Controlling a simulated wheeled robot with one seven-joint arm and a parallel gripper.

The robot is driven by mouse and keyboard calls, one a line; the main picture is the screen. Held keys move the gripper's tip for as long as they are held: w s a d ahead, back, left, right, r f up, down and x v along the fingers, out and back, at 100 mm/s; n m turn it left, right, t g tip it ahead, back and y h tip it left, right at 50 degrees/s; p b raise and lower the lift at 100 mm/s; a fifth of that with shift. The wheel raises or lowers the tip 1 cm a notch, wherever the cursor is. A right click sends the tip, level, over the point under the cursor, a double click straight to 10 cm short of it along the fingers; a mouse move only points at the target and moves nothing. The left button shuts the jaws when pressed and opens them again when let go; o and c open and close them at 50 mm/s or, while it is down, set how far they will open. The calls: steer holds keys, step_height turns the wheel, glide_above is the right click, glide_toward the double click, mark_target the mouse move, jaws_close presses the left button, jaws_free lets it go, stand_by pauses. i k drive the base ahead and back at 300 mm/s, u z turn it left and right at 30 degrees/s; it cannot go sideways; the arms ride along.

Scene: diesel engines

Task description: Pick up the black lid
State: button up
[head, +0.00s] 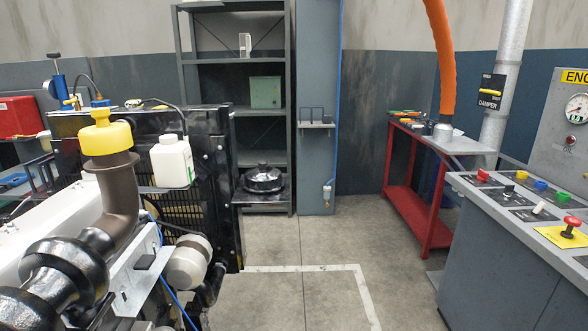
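A round black object with a raised top, which looks like the black lid (263,178), sits on a low shelf of the grey metal rack (290,100) at the back, left of centre. It is some way off across the floor. The black engine panel stands close to its left in the picture. I cannot tell whether it is a separate lid or part of a larger black item. My gripper is not in view.
An engine with a yellow-capped brown pipe (121,185) and a white bottle (172,162) fills the left. A control console (500,235) and a red table (416,205) stand on the right. The concrete floor (305,250) between them is clear.

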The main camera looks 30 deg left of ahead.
mark_target(262, 178)
steer(key=u, duration=0.1)
steer(key=i, duration=1.3)
steer(key=u, duration=0.85)
steer(key=i, duration=1)
steer(key=u, duration=1)
steer(key=i, duration=0.5)
steer(key=u, duration=0.3)
